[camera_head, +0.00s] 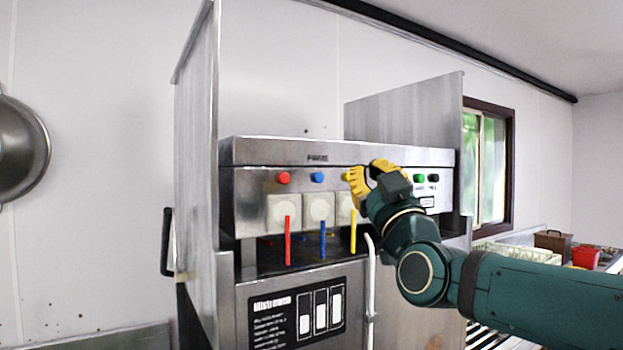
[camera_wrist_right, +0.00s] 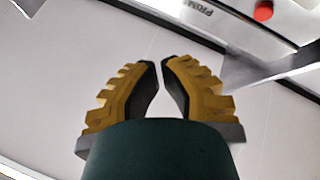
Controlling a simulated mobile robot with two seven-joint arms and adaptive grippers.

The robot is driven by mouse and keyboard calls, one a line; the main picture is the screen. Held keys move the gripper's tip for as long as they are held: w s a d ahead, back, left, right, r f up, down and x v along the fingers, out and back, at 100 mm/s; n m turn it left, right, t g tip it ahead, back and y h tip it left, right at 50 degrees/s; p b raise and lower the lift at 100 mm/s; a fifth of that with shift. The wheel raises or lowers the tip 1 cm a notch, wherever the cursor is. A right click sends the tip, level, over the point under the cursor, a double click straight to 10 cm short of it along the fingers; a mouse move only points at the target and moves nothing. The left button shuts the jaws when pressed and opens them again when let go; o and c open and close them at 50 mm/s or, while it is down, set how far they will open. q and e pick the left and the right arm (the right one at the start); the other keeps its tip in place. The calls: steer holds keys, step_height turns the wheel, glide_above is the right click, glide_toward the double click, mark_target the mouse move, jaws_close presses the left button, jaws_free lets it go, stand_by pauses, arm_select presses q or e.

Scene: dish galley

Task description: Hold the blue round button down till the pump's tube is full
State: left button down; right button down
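The blue round button (camera_head: 317,177) is on the steel front panel of the machine, between a red button (camera_head: 284,178) and the spot where my right gripper is. The blue tube (camera_head: 323,239) stands below it; how full it is I cannot tell. My right gripper (camera_head: 371,173), with yellow ribbed fingers, is in front of the panel to the right of the blue button, apart from it. In the right wrist view its fingers (camera_wrist_right: 161,78) are nearly together with nothing between them. A red button (camera_wrist_right: 263,10) shows there too. My left gripper is not in view.
A red tube (camera_head: 288,240) and a yellow tube (camera_head: 353,231) flank the blue one. Green (camera_head: 419,178) and black (camera_head: 433,178) buttons are right of my gripper. Steel side walls (camera_head: 197,160) bound the machine. A white pipe (camera_head: 371,280) stands in front.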

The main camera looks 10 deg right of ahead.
mark_target(319, 178)
steer(key=shift+w+r, duration=0.1)
steer(key=shift+r, duration=0.05)
steer(key=shift+w+a+p, duration=0.5)
steer(key=shift+w+p, duration=0.1)
steer(key=shift+w, duration=0.75)
steer(key=shift+w+a+p, duration=0.45)
steer(key=shift+w+p, duration=0.1)
steer(key=shift+w, duration=0.75)
steer(key=shift+w+a+p, duration=0.5)
steer(key=shift+w+p, duration=0.1)
steer(key=shift+w, duration=0.75)
steer(key=c, duration=1.7)
jaws_free()
steer(key=shift+w, duration=0.2)
jaws_close()
